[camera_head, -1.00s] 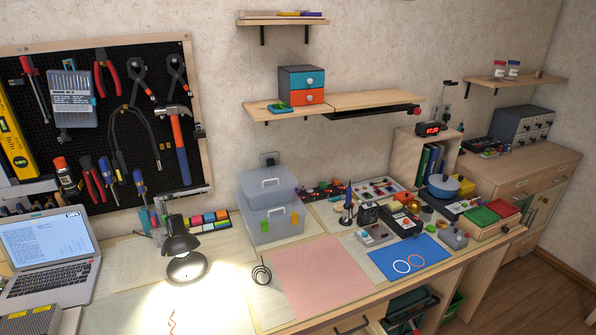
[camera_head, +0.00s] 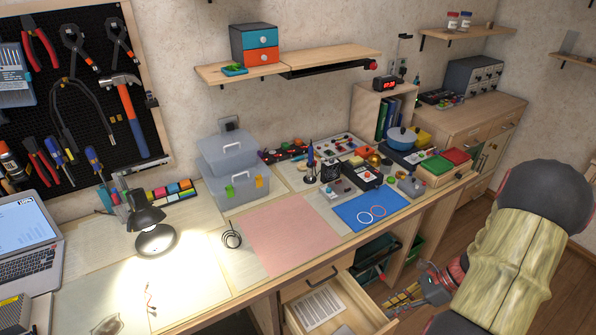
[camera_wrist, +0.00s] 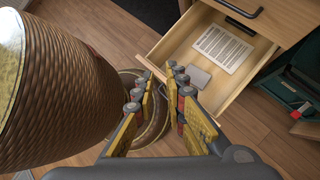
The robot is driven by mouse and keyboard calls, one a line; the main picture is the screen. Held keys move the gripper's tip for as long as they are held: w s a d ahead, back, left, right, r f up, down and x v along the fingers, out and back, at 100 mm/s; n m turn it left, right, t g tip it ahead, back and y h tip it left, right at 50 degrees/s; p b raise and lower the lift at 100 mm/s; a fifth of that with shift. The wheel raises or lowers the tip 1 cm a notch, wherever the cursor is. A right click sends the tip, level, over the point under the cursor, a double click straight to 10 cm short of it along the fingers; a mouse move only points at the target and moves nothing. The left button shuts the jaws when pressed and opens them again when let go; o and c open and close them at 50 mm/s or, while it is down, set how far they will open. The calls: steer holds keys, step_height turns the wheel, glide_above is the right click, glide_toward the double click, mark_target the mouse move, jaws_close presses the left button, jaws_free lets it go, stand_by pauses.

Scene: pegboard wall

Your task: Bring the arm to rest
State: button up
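My gripper (camera_head: 398,299) is at the lower right of the head view, beside the open drawer (camera_head: 375,310) below the workbench. In the wrist view my gripper (camera_wrist: 161,76) has its two yellow-padded fingers apart, with only floor and part of my own body behind the gap. It holds nothing. The open drawer also shows in the wrist view (camera_wrist: 165,52), beyond the fingertips. A sheet of printed paper (camera_wrist: 223,48) and a small grey item (camera_wrist: 197,77) lie in it.
The workbench carries a lit lamp (camera_head: 150,225), a pink mat (camera_head: 290,235), a blue mat (camera_head: 368,208) and stacked grey boxes (camera_head: 235,170). A dark green bin (camera_head: 375,262) sits under the bench.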

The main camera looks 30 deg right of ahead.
steer(key=w+a+r+n+g+h, duration=0.1)
steer(key=w+a+r+n+h, duration=0.2)
steer(key=a+r+n, duration=0.55)
steer(key=w+a+r+n+g+h, duration=0.15)
steer(key=w+a+r+n, duration=0.35)
steer(key=r, duration=0.7)
steer(key=s+a+r+n+t+h+p, duration=0.1)
steer(key=s+a+r+n+t, duration=0.1)
steer(key=a+r+n, duration=0.4)
steer(key=s+a+r+n+t+h, duration=0.2)
steer(key=s+a+r+n, duration=0.2)
steer(key=a+r+n, duration=0.2)
steer(key=shift+s+a+r+n+t+p, duration=0.15)
steer(key=shift+s+a+n+t+p, duration=0.2)
steer(key=shift+a+n, duration=0.55)
